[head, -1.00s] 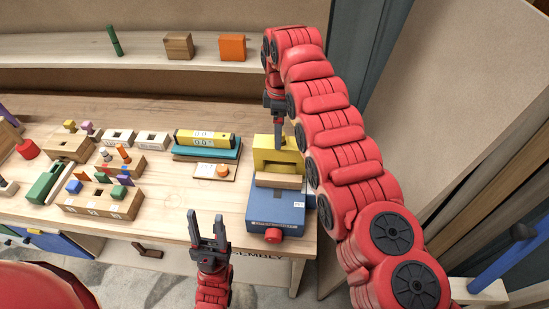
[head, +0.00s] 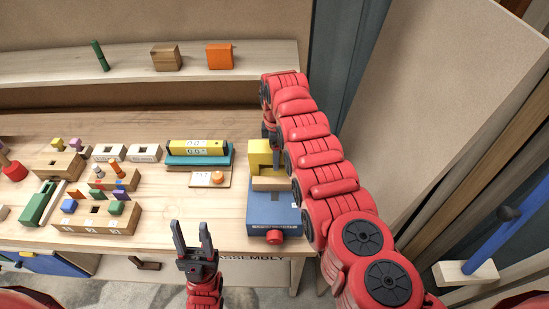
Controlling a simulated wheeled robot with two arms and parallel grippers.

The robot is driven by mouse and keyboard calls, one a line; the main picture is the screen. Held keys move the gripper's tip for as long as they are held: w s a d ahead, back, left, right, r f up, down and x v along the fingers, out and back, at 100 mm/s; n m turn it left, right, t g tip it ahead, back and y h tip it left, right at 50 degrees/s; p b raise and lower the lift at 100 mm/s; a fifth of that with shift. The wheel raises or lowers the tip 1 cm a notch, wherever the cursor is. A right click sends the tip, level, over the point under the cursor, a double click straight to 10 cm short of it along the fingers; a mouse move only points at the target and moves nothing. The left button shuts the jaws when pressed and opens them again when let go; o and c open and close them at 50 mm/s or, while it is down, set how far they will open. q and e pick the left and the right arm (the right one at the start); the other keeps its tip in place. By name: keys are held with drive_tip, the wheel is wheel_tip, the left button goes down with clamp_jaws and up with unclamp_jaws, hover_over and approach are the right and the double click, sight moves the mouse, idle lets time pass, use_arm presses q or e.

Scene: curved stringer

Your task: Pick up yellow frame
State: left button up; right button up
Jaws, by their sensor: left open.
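The yellow frame (head: 259,157) stands upright at the back of a blue vise-like block (head: 265,209) near the right end of the table. A light wooden bar (head: 269,184) lies just in front of it. My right gripper (head: 276,158) points down at the frame's right part; its fingers overlap the frame in view. Whether they touch or grip it cannot be told, and my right arm hides the frame's right side. My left gripper (head: 192,236) is open and empty by the table's front edge, left of the blue block.
A yellow-and-teal block (head: 199,153) and a small board with an orange knob (head: 217,178) lie left of the frame. Several wooden blocks with coloured pegs fill the table's left. A shelf (head: 130,70) runs behind. Bare tabletop lies left of the blue block.

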drive_tip(key=shift+d, duration=0.1)
drive_tip(key=shift+c, duration=1.2)
drive_tip(key=shift+s+a+r, duration=0.15)
drive_tip(key=shift+a, duration=0.15)
drive_tip(key=c, duration=1)
drive_tip(key=shift+d, duration=0.1)
clamp_jaws()
